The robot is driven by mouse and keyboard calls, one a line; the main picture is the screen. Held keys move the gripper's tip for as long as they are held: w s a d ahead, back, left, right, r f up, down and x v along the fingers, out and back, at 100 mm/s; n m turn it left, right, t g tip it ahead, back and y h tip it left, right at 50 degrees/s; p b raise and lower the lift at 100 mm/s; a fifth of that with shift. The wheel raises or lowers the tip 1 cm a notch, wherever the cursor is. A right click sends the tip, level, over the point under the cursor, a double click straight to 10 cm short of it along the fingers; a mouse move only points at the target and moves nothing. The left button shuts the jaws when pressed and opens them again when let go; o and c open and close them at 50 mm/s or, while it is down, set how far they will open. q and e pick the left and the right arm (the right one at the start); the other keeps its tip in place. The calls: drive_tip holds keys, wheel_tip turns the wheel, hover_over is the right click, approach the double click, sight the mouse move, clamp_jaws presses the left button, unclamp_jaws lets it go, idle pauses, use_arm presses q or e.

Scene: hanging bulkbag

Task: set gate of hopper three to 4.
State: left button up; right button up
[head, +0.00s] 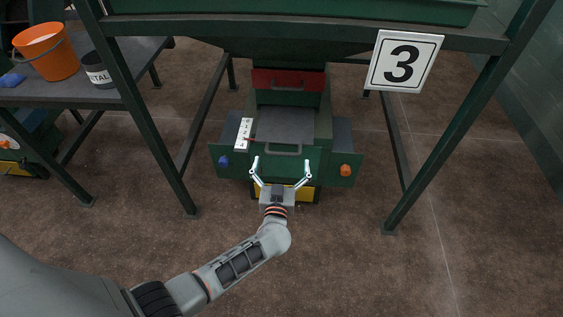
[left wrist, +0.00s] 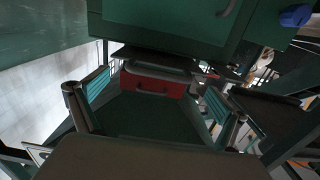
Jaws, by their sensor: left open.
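Hopper three stands under the frame with the white "3" sign (head: 403,61). Its dark green gate housing has a front plate (head: 309,162) with a grey bar handle (head: 283,150), a blue knob (head: 224,162) at left and an orange knob (head: 345,170) at right. A white number scale (head: 243,133) stands at the plate's left, with a small red mark; its reading is too small to tell. My left gripper (head: 281,164) is open and empty just in front of the handle. In the left wrist view, both fingers are spread, with a red panel (left wrist: 155,85) visible between them. My right gripper is out of view.
A red panel with a handle (head: 288,78) sits above the gate. Green frame legs (head: 148,130) slant down on both sides. A table at left holds an orange bucket (head: 46,52) and a dark can (head: 97,70). The brown floor in front is clear.

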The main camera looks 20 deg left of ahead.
use_arm(q)
wheel_tip(320, 180, up, 10)
idle(0.7)
drive_tip(key=shift+c, duration=0.4)
